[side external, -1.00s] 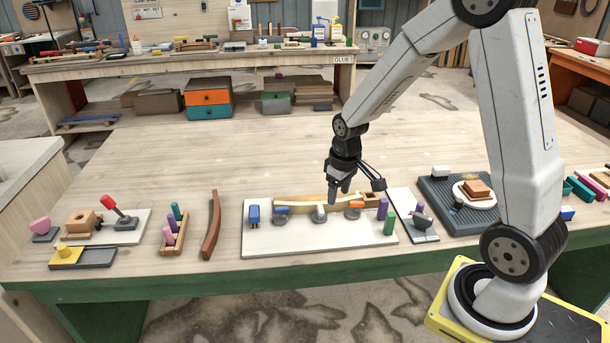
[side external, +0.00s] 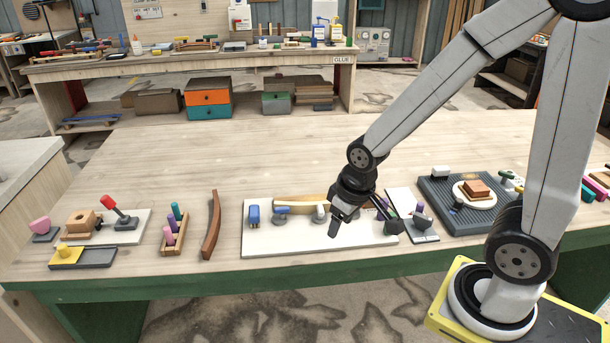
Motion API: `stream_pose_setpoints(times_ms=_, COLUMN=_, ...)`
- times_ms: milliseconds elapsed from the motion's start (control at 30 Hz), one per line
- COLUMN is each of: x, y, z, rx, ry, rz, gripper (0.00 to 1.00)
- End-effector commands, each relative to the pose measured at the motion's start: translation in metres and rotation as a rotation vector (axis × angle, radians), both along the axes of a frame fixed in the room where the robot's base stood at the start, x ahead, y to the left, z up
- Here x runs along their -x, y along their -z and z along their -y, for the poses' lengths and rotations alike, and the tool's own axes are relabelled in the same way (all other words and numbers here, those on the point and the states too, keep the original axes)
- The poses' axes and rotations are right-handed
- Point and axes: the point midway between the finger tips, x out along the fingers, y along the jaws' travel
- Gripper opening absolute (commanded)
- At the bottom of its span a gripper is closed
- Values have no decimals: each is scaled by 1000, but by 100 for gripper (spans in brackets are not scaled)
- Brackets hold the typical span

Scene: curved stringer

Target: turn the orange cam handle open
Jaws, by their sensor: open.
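The orange cam handle is hidden behind my gripper in the side external view. My gripper (side external: 362,221) is open, pointing down over the right part of the white board (side external: 290,241). I cannot tell whether it touches anything. The pale curved wooden stringer (side external: 299,200) lies along the back of the board, its right end hidden by my gripper. A blue cam handle (side external: 282,210) and a white cam handle (side external: 320,210) stand along its front edge, left of my gripper.
Right of the board, a narrow pale board (side external: 402,198) carries a purple-topped piece, and a dark ribbed tray (side external: 437,188) lies beyond. A dark curved wooden strip (side external: 211,226) lies left. The table behind is clear.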

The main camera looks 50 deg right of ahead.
Motion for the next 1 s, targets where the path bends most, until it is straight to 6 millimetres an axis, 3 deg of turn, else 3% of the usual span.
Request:
stream_pose_setpoints(times_ms=433, x=6, y=0, z=-5, rx=-4, ry=-1, rz=6, gripper=62)
stream_pose_setpoints(times_ms=500, x=5, y=0, z=-5, rx=-3, ry=-1, rz=6, gripper=84)
stream_pose_setpoints(times_ms=567, x=4, y=0, z=-4, rx=-4, ry=3, rz=4, gripper=100)
stream_pose_setpoints(times_ms=767, x=-9, y=0, z=6, rx=-10, ry=51, rz=-26, gripper=100)
stream_pose_setpoints(times_ms=1000, x=-46, y=3, z=39, rx=-36, ry=198, rz=-116, gripper=100)
